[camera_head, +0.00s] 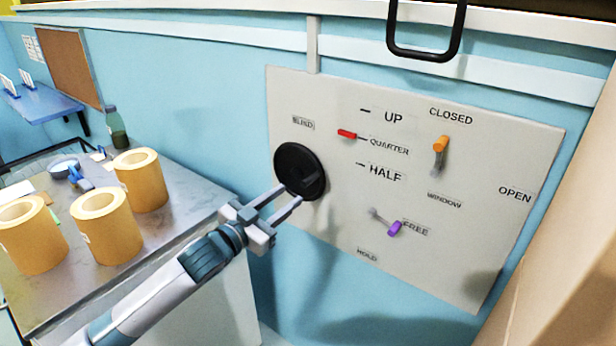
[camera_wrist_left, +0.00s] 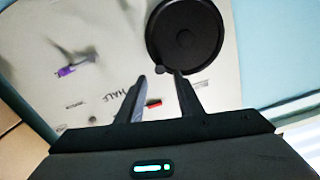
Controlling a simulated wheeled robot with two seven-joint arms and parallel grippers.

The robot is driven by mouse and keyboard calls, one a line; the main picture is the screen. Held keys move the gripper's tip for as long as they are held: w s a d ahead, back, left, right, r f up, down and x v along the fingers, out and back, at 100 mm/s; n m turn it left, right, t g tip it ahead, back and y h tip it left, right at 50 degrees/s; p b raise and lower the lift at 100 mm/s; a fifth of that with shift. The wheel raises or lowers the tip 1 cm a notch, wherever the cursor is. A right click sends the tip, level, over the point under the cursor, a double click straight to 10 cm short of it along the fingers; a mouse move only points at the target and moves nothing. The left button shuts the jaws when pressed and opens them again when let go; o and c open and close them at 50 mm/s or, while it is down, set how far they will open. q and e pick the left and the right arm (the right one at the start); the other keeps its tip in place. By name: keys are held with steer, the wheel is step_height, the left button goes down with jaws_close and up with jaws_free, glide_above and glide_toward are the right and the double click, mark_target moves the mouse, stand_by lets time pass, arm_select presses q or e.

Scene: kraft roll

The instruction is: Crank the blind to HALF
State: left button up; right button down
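The black round blind crank (camera_head: 293,160) is on the left part of a pale wall panel (camera_head: 330,95), under a BLIND label (camera_head: 303,122). The red blind pointer (camera_head: 347,134) is level with QUARTER, above the HALF label (camera_head: 385,171). My left gripper (camera_head: 292,193) is at the crank's lower edge with its fingers apart. My right gripper is not in view.
The panel also has an orange window handle (camera_head: 441,144) near CLOSED and a purple handle (camera_head: 395,229) by FREE. A metal table (camera_head: 180,213) at left carries several kraft rolls (camera_head: 140,180) and a green bottle (camera_head: 117,128). A black bar handle (camera_head: 425,52) is above the panel.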

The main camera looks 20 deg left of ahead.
mark_target(301, 187)
arm_select(q)
steer(key=p+x, duration=0.2)
steer(key=x, duration=0.7)
steer(key=shift+w+d+p, duration=0.15)
steer(key=shift+w+p, duration=0.2)
steer(key=shift+p, duration=0.05)
jaws_close()
